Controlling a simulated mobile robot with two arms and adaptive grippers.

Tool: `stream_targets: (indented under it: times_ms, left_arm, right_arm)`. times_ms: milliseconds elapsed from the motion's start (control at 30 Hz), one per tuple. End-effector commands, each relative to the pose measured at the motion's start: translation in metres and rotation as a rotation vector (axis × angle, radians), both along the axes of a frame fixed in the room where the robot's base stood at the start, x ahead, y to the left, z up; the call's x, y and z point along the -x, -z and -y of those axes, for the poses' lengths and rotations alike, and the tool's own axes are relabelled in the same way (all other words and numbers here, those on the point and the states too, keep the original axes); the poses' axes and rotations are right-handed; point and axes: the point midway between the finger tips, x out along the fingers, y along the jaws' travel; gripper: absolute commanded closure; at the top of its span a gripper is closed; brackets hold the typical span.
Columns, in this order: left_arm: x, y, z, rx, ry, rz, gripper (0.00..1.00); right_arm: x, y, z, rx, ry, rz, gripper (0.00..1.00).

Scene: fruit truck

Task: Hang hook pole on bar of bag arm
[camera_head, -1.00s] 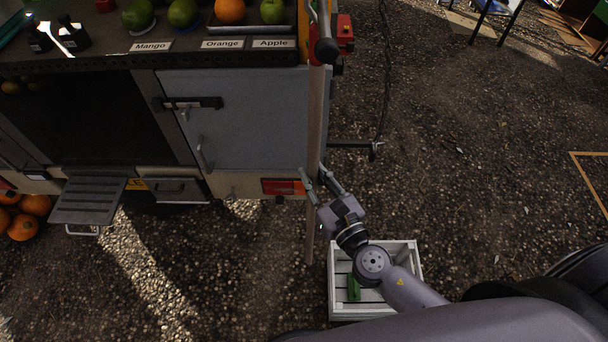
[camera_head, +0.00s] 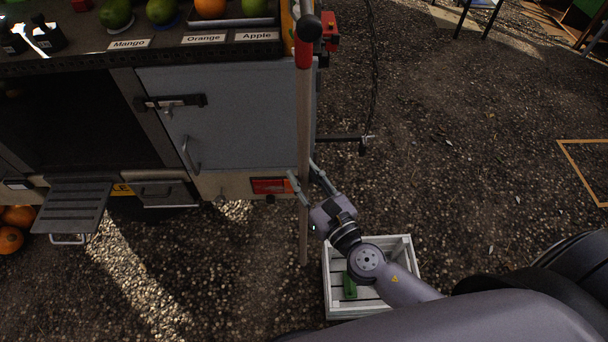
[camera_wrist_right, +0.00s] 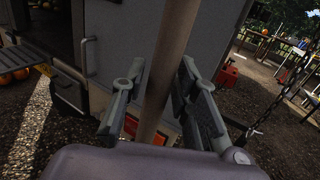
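The hook pole (camera_head: 304,110) stands nearly upright at the right rear corner of the truck. It has a red grip and a black ball at its top; a hook cannot be made out. My right gripper (camera_head: 305,178) has its two fingers on either side of the pole's lower half. In the right wrist view the pole (camera_wrist_right: 168,70) runs between the spread fingers of the gripper (camera_wrist_right: 160,90), with a gap visible on each side. A dark bar (camera_head: 340,138) sticks out right from the truck; I cannot tell whether it is the bag arm's bar. My left gripper is not in view.
A white crate (camera_head: 333,304) with a green item stands on the gravel below my right arm. The grey truck door (camera_head: 230,110) is left of the pole. A red box (camera_head: 330,32) is near the pole's top. Open gravel lies to the right.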

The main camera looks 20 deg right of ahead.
Motion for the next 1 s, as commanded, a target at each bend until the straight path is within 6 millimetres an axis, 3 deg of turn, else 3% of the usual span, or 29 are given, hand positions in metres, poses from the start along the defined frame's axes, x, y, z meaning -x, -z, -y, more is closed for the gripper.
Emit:
stream_targets:
  times_ms: [167, 567, 1000]
  left_arm:
    - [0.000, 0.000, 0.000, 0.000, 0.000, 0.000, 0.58]
    - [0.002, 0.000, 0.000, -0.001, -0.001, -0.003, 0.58]
    - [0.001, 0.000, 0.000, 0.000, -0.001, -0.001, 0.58]
  right_arm:
    - [0.000, 0.001, 0.000, 0.000, 0.000, -0.001, 0.58]
    - [0.008, 0.003, 0.001, 0.001, -0.001, -0.006, 0.58]
    - [0.091, 0.002, 0.018, 0.002, -0.004, -0.006, 0.58]
